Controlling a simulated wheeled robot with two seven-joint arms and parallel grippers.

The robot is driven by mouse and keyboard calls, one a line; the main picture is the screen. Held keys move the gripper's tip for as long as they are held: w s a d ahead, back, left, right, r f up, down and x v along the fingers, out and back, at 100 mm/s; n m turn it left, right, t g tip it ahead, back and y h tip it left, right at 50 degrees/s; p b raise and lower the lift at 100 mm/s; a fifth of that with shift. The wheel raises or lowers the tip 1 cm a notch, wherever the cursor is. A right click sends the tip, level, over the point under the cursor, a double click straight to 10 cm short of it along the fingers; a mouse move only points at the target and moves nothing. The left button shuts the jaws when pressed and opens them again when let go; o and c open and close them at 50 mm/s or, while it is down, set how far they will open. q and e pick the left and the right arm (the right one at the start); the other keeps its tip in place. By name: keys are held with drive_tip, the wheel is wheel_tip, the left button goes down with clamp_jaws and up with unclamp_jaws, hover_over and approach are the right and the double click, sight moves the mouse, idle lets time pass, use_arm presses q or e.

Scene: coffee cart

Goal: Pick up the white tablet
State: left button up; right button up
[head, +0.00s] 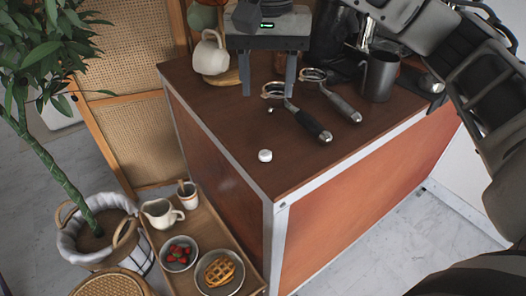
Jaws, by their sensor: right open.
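The white tablet (265,155) is a small round white piece lying on the brown cart top, close to its front left edge. My right gripper (268,92) is at the top middle of the head view, above and behind the tablet in the picture. Its two fingers point down and stand apart, with nothing held between them. The tablet is fully visible and clear of the fingers. My left gripper is not in view.
Two portafilters (312,125) with dark handles lie behind the tablet to the right. A metal pitcher (378,77) stands further right, and a cream jug (210,56) at the back left. A low wooden tray (215,236) with food is beside the cart.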

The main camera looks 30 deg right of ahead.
hover_over(265, 153)
wheel_tip(265, 153, down, 9)
drive_tip(key=shift+s, duration=0.15)
drive_tip(key=shift+f+p, duration=0.75)
drive_tip(key=shift+f, duration=1.95)
drive_tip(key=c, duration=1.1)
